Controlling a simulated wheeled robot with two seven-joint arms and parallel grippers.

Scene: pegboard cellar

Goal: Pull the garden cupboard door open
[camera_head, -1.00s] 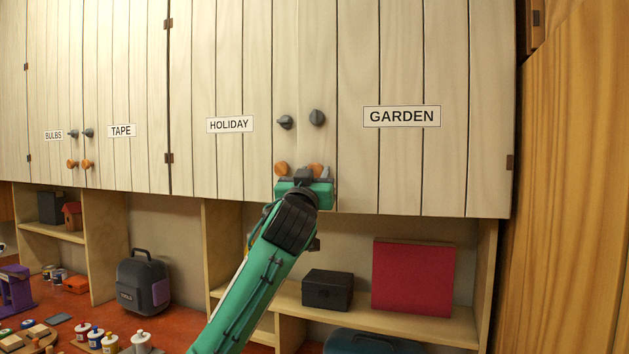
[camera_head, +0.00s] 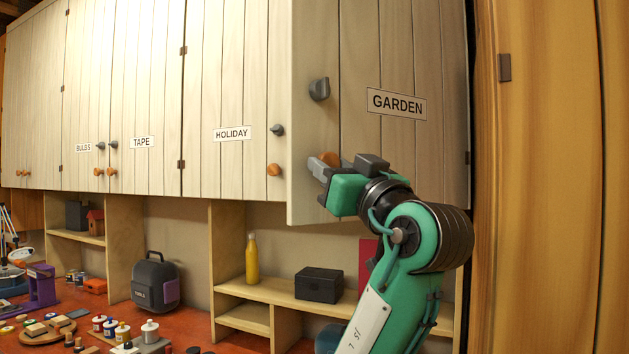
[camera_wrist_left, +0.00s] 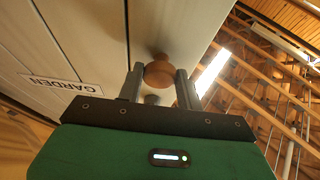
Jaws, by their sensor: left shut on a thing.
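The garden cupboard door (camera_head: 392,145), pale planks with a GARDEN label (camera_head: 396,103), stands partly open. Its left edge is swung out toward me, and it hinges on the right. A dark grey knob (camera_head: 319,89) is on its upper left. Below is a round orange wooden knob (camera_head: 330,158), partly hidden by my gripper. My left gripper (camera_head: 322,168) is shut on this orange knob. In the left wrist view, the knob (camera_wrist_left: 159,72) sits between the two fingers, against the door face. My right gripper is not in view.
The holiday door (camera_head: 232,160) beside it is closed. Shelves below hold a black box (camera_head: 318,285) and a yellow bottle (camera_head: 252,260). A tool bag (camera_head: 155,282) and paint bottles (camera_head: 122,331) stand on the red bench. A wooden panel (camera_head: 540,180) rises at the right.

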